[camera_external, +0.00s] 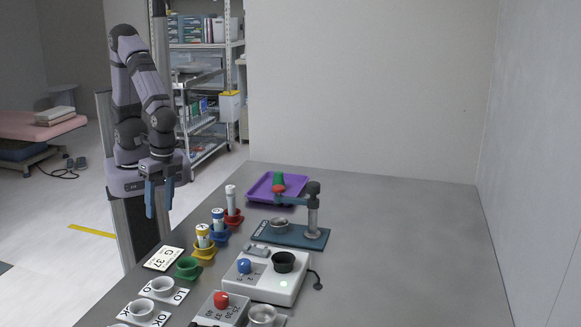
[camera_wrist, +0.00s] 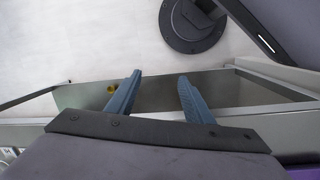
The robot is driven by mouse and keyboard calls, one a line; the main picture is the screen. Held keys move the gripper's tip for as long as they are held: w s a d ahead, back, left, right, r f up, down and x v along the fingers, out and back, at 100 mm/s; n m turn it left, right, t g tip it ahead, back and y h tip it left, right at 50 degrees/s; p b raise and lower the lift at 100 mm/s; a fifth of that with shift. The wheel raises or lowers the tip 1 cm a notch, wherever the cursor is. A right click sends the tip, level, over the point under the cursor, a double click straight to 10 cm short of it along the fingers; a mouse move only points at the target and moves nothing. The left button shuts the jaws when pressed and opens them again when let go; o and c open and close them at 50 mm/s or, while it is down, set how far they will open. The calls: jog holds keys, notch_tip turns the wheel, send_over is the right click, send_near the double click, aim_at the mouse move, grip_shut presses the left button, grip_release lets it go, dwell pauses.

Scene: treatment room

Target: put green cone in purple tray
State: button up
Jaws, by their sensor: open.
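The purple tray (camera_external: 294,183) lies at the far left end of the grey table. A small green thing (camera_external: 279,178), likely the green cone, shows within the tray's outline. A red piece at the end of the stand's blue arm overlaps its lower part, so its base is hidden. My gripper (camera_external: 159,202) is open and empty, fingers pointing down, left of the table and well apart from the tray. In the wrist view both blue fingers (camera_wrist: 160,76) are spread with nothing between them. A purple strip (camera_wrist: 305,173) shows at that view's lower right corner; I cannot tell what it is.
A blue-based stand (camera_external: 312,215) with a post and side arm stands just in front of the tray. Colored holders with capped tubes (camera_external: 204,236) line the left edge. A white device (camera_external: 265,278) sits nearer. The table's right side (camera_external: 420,250) is clear.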

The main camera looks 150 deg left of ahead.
jog(key=d+m, duration=0.1)
jog(key=m, duration=0.1)
jog(key=d+m+y, duration=0.1)
jog(key=m, duration=0.1)
jog(key=d+m, duration=0.1)
jog(key=m, duration=0.1)
jog(key=shift+s+t+y, duration=0.15)
jog(key=shift+t+y, duration=0.15)
jog(key=shift+y, duration=0.1)
jog(key=shift+a+r, duration=0.1)
jog(key=shift+r, duration=0.05)
notch_tip(320, 180, up, 8)
jog(key=p, duration=0.8)
